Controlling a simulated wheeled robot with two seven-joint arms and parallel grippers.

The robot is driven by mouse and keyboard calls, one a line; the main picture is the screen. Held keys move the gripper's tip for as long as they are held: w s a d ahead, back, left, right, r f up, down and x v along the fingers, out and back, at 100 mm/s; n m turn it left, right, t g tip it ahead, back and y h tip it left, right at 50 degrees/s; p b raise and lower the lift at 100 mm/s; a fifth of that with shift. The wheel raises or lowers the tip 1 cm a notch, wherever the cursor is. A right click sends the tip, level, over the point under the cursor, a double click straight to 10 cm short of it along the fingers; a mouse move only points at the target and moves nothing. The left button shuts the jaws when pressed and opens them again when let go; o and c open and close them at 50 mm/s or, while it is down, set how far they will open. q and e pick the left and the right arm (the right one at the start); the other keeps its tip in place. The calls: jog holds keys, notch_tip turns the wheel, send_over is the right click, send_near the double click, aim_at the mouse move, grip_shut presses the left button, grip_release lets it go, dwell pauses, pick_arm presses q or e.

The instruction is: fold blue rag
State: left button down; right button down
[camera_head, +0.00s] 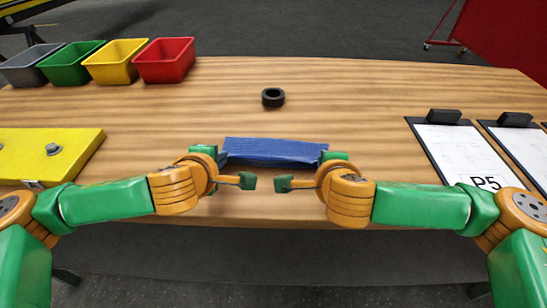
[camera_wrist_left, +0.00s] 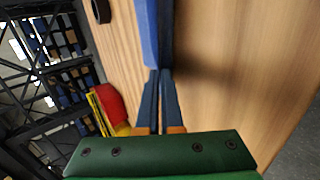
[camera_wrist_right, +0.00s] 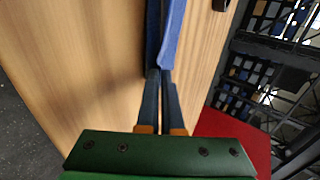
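The blue rag (camera_head: 275,151) is a narrow strip stretched left to right between my two grippers, near the table's front edge. My left gripper (camera_head: 222,158) is at its left end; in the left wrist view its fingers (camera_wrist_left: 159,75) are close together on the rag's edge (camera_wrist_left: 152,30). My right gripper (camera_head: 325,157) is at its right end; in the right wrist view its fingers (camera_wrist_right: 159,75) are likewise close together on the rag (camera_wrist_right: 170,35). I cannot tell whether the rag's lower edge touches the table.
A black ring (camera_head: 273,97) lies on the wooden table (camera_head: 340,100) beyond the rag. Grey, green, yellow and red bins (camera_head: 165,62) stand back left. A yellow board (camera_head: 45,155) lies left, clipboards (camera_head: 465,155) right. The table around the ring is clear.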

pick_arm(q)
jog(key=shift+w+f, duration=0.1)
jog(key=shift+w, duration=0.15)
pick_arm(e)
jog(key=shift+w+f, duration=0.15)
jog(key=shift+w, duration=0.1)
pick_arm(q)
jog(key=c, duration=0.7)
grip_release()
pick_arm(e)
jog(key=c, duration=0.7)
grip_release()
